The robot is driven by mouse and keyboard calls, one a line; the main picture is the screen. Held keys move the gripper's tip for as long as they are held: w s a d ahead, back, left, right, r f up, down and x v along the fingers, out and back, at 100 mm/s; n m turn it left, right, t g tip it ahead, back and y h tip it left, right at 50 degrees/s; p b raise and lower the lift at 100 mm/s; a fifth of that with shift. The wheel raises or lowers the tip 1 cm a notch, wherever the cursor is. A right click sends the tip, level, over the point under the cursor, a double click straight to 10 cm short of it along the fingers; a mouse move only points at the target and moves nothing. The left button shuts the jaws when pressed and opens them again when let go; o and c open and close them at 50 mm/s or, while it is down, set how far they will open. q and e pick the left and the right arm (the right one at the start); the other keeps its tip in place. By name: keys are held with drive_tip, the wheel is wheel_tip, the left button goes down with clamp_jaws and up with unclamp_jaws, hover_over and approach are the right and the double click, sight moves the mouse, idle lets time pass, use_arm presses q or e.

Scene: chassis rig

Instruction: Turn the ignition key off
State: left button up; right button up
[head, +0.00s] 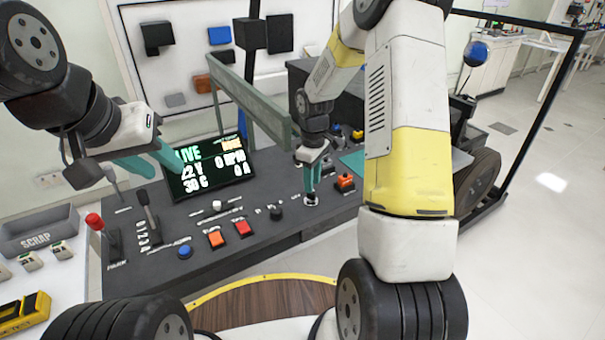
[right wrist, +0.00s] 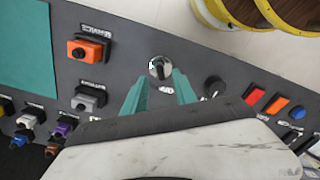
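The ignition switch is probably the round silver fitting (head: 311,199) on the dark console, right of the black knob. In the right wrist view the silver fitting (right wrist: 160,67) shows just beyond and between my fingertips. The key's turn position cannot be made out. My right gripper (head: 309,187) points down over it; in the right wrist view its teal fingers (right wrist: 160,76) are apart, with no clear contact. My left gripper (head: 167,172) is open and empty, raised above the left of the console. The display (head: 208,167) reads "LIVE", with 0 RPM and 0 A.
Near the fitting are a black knob (head: 277,213), red button (head: 243,228), orange button (head: 216,239) and orange connector (head: 345,182). A red-topped lever (head: 94,222) and a black lever (head: 148,214) stand at left. A grey scrap bin (head: 38,233) is further left.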

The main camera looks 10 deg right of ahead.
drive_tip(key=shift+r, duration=2.15)
